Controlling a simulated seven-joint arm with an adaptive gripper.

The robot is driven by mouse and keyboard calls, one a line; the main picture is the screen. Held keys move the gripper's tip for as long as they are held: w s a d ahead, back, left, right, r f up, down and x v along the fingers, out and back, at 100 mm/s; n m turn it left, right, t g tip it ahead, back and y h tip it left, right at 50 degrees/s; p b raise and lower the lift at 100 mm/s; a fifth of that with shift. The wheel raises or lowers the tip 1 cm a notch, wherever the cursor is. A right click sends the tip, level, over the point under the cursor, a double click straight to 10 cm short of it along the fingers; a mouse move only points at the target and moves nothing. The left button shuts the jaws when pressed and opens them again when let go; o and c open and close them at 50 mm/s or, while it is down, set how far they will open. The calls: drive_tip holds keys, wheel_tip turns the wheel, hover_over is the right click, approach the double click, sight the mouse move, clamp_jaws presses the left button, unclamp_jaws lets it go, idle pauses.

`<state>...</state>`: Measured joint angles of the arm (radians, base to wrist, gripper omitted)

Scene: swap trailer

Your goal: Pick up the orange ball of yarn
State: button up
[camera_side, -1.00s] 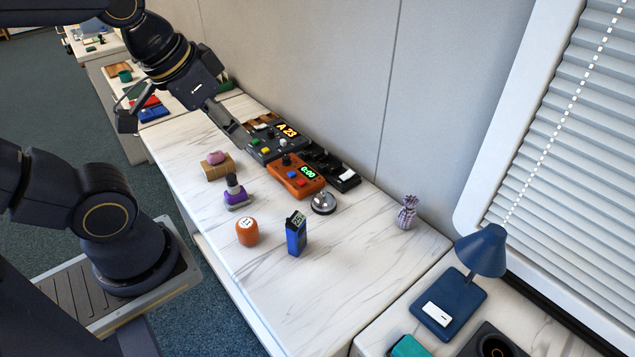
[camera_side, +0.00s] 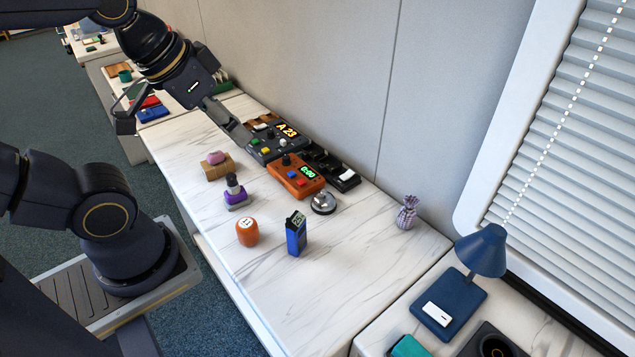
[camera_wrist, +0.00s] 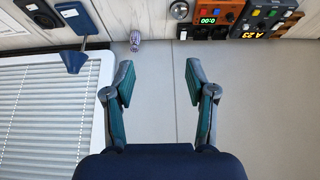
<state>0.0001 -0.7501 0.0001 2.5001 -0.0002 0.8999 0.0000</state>
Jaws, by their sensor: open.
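I make out no clear ball of yarn in either view. The only orange rounded thing is a small object (camera_side: 247,232) with a pale, marked top, standing near the front edge of the white marbled table (camera_side: 335,285). It looks more like a timer than yarn. My gripper (camera_side: 183,128) is open and empty, up and to the left of it in the side view, above the far part of the table. In the wrist view my gripper (camera_wrist: 160,80) has its two fingers wide apart, with only the grey wall between them. The orange object is not seen there.
A blue device (camera_side: 296,234), a purple stamp-like item (camera_side: 235,194) and a wooden block (camera_side: 217,170) stand near the orange object. Control boxes, one orange (camera_side: 297,180), line the wall side. A small patterned bag (camera_side: 406,213) and a blue lamp (camera_side: 480,250) are at right.

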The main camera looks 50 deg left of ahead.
drive_tip(key=shift+o, duration=0.3)
drive_tip(key=o, duration=0.5)
drive_tip(key=shift+o, duration=0.2)
drive_tip(key=n+g, duration=0.6)
drive_tip(key=n, duration=0.1)
hover_over(248, 222)
wheel_tip(248, 222, down, 22)
drive_tip(key=r, duration=0.1)
wheel_tip(248, 222, down, 11)
drive_tip(key=shift+s+f, duration=0.25)
drive_tip(key=shift+f, duration=1.2)
drive_tip(key=shift+s+f, duration=0.2)
drive_tip(key=shift+f, duration=1.25)
